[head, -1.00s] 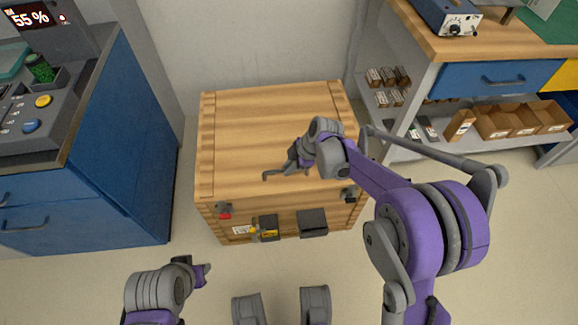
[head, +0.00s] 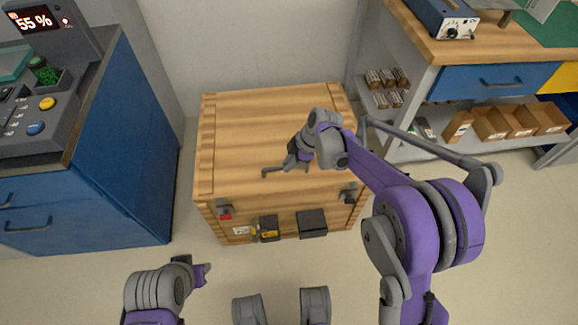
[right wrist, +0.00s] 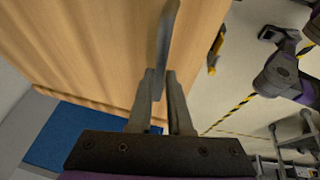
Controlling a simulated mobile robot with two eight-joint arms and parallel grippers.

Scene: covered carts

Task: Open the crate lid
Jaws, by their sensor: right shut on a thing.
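The wooden crate (head: 230,217) stands on the floor in the middle of the head view. Its lid (head: 255,125) lies flat on top. My right gripper (head: 295,167) is over the lid's front part. In the right wrist view its fingers (right wrist: 160,82) are shut on a thin grey bar (right wrist: 166,40), which also shows in the head view (head: 272,171) with a bent left end. I cannot tell whether the bar is fixed to the lid. The front has a left latch (head: 224,211) with red, a right latch (head: 348,193) and a dark, yellow-marked fitting (head: 268,229). My left gripper (head: 201,273) is low at left.
A dark box (head: 312,223) sits on the crate's front. A blue cabinet (head: 120,150) stands left of the crate. A workbench (head: 480,45) with shelves of small boxes stands at right. A wall is behind the crate; the floor in front shows bare.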

